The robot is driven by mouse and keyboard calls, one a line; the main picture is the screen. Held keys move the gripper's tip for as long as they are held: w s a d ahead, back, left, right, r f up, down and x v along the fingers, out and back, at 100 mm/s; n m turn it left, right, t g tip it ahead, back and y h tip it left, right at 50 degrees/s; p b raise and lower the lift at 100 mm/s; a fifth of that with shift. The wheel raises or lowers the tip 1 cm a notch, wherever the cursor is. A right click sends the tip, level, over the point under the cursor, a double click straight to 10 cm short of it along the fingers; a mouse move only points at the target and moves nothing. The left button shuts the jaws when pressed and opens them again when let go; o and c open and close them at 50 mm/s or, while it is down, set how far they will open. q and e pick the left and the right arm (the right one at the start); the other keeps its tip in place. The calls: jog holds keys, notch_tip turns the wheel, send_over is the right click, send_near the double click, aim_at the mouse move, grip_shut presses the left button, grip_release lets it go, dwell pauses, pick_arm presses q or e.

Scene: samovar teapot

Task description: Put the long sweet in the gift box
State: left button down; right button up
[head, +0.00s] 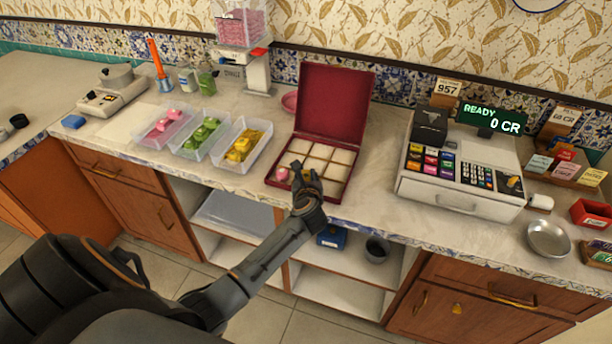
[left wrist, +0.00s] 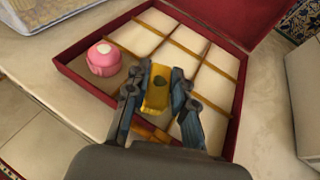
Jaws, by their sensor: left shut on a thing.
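The open red gift box (head: 353,134) stands on the counter with its lid up at the back. Its inside is split into pale compartments by gold dividers, and it also shows in the left wrist view (left wrist: 232,130). A round pink sweet (left wrist: 104,58) sits in a front-left compartment; it shows in the head view too (head: 282,174). My left gripper (head: 303,172) is at the front of the box, just right of the pink sweet. It is shut on a yellow long sweet (left wrist: 157,88) with a dark spot on top. Its height above the compartment floor is hard to tell. My right gripper is out of view.
Clear trays of pink (head: 165,127), green (head: 202,132) and yellow sweets (head: 241,147) stand left of the box. A cash register (head: 460,170) stands to the right, with bare counter between. The counter's front edge runs close before the box.

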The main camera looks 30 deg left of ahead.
pick_arm(q)
jog(key=shift+f, duration=0.15)
jog(key=c, duration=1.1)
grip_release()
jog(key=shift+r, duration=0.2)
jog(key=shift+b+v, duration=0.45)
jog(key=shift+v, duration=5.55)
jog(key=shift+r, duration=0.1)
